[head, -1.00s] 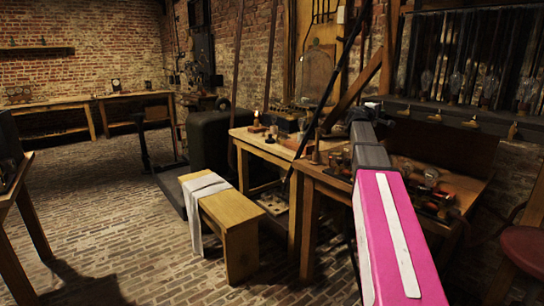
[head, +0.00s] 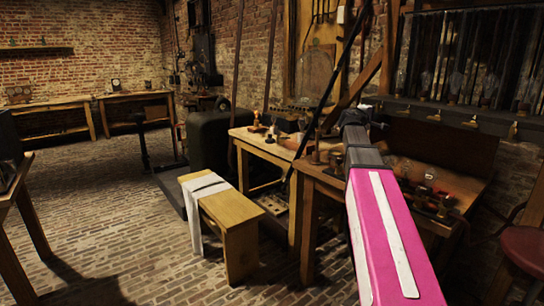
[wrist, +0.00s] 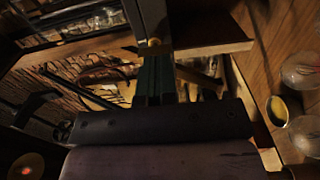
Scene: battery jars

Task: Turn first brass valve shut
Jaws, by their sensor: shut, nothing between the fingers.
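Several small brass valves sit in a row along the dark rail below the glass tubes on the right wall. One brass valve (head: 471,122) and another brass valve (head: 513,129) show clearly in the head view. My gripper (head: 362,114) is at the end of the pink and grey arm, near the left end of that rail. In the wrist view my dark gripper fingers (wrist: 155,82) are together and empty. A small brass-coloured piece (wrist: 154,43) shows just beyond them; I cannot tell whether they touch it. The rail's left end is partly hidden by my gripper.
A workbench (head: 275,150) with instruments and a second bench under my arm stand below the wall. A wooden stool-bench (head: 228,215) with a white cloth stands in front. A red stool (head: 525,250) is at the right edge.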

